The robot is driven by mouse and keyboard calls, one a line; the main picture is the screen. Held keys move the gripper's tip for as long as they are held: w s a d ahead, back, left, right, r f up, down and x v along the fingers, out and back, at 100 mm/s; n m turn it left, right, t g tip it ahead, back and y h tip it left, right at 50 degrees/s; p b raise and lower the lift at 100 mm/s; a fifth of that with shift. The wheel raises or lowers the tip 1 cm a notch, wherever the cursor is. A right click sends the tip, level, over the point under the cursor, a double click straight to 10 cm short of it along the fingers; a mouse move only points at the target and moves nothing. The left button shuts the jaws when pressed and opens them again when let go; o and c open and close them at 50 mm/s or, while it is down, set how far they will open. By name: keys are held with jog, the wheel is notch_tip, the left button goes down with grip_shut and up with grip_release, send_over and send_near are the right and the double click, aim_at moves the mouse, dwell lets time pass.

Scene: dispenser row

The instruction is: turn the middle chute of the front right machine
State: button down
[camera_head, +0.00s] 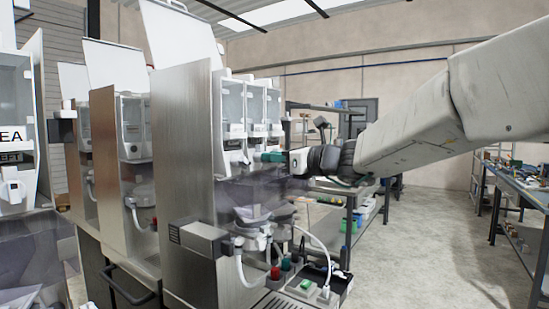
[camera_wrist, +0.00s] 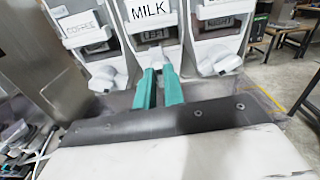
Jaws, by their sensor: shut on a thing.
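The front right machine (camera_head: 185,140) has a brushed steel side and a row of clear canisters at its top. In the wrist view the middle canister is labelled MILK (camera_wrist: 150,10). Its white middle chute (camera_wrist: 157,56) sits below the small display and is largely hidden by my fingers. My gripper (camera_wrist: 159,76) has teal fingers, one on each side of this chute, shut on it. In the head view my gripper (camera_head: 268,157) reaches the machine from the right; the chute is hard to make out there.
White chutes flank it: the left one (camera_wrist: 105,78) under COFFEE (camera_wrist: 80,25), the right one (camera_wrist: 218,62) close to my fingers. A translucent panel (camera_head: 205,195) and white hoses (camera_head: 245,262) are below. Another machine (camera_head: 122,150) stands left. Open floor (camera_head: 420,240) is right.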

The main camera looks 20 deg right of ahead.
jog(key=n, duration=2.3)
jog(key=shift+s+a+f, duration=0.15)
jog(key=shift+f, duration=0.2)
jog(key=shift+n, duration=0.3)
jog(key=c, duration=1.5)
grip_release()
jog(key=v, duration=0.7)
jog(key=shift+s+d, duration=0.25)
jog(key=shift+s, duration=0.05)
